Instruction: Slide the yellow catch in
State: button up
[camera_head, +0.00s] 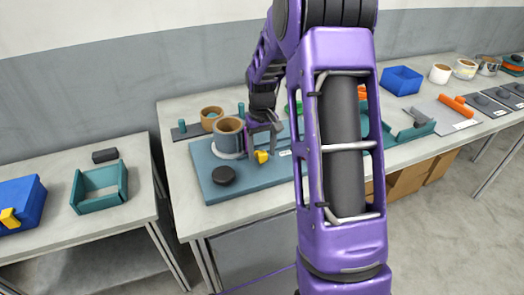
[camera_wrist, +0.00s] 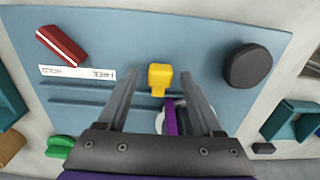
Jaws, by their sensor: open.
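The yellow catch (camera_wrist: 160,78) stands on the blue-grey board (camera_wrist: 205,30); in the head view the catch (camera_head: 261,156) is near the middle of the board (camera_head: 265,178). My gripper (camera_wrist: 160,76) is open, with one finger on each side of the catch in the wrist view. No finger is seen touching it, and the height gap cannot be judged. In the head view my gripper (camera_head: 264,138) is just above the catch, partly behind my arm. A purple strip (camera_wrist: 171,118) and part of a white ring show between the fingers, partly hidden by my gripper.
A black round knob (camera_wrist: 247,67) is right of the catch. A dark red block (camera_wrist: 62,46) and a white label (camera_wrist: 77,72) lie left, with dark grooves below. A brown-rimmed grey cup (camera_head: 229,135) stands beside my gripper. A teal tray (camera_head: 99,188) is on the left table.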

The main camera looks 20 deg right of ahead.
grip_shut()
dwell(0.4)
dwell(1.1)
